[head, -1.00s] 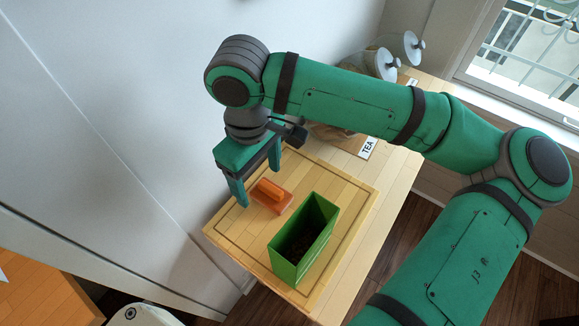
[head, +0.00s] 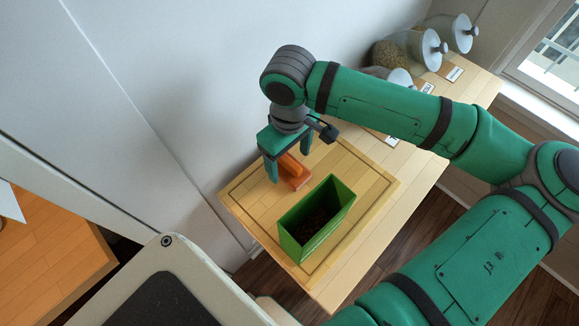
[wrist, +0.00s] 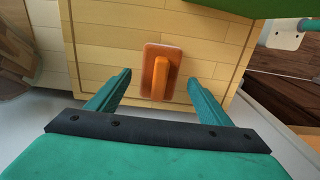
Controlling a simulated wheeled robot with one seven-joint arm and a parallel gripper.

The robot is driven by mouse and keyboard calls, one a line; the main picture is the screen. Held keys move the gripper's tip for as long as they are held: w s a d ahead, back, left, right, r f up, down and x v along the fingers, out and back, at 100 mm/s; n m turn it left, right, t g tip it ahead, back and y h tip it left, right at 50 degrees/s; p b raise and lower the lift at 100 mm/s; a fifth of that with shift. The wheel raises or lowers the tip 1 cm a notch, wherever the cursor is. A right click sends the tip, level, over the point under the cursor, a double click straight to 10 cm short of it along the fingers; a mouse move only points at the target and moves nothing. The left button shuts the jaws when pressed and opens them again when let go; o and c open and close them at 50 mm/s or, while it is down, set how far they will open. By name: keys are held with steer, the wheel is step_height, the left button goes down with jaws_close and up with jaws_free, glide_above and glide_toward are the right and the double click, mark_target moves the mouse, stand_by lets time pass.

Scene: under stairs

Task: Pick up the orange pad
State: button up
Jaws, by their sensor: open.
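The orange pad (head: 292,173) lies on the wooden board (head: 372,186); it has a flat base with a raised orange handle. In the wrist view the pad (wrist: 149,56) sits ahead of and between the two fingers. My gripper (head: 288,170) is open and empty, with its teal fingers pointing down at the pad. In the wrist view the fingertips of my gripper (wrist: 158,78) stand on either side of the pad's near end, apart from it. In the head view my gripper hides part of the pad.
A green box (head: 318,219) with dark contents stands on the board close to the pad. Glass jars (head: 462,33) with grey lids stand at the back of the table. A white wall (head: 190,90) runs close behind my gripper.

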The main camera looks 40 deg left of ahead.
mark_target(289, 162)
steer(key=shift+f, duration=1.1)
steer(key=c, duration=1.2)
step_height(289, 162, up, 10)
steer(key=shift+r, duration=0.1)
steer(key=shift+o, duration=0.8)
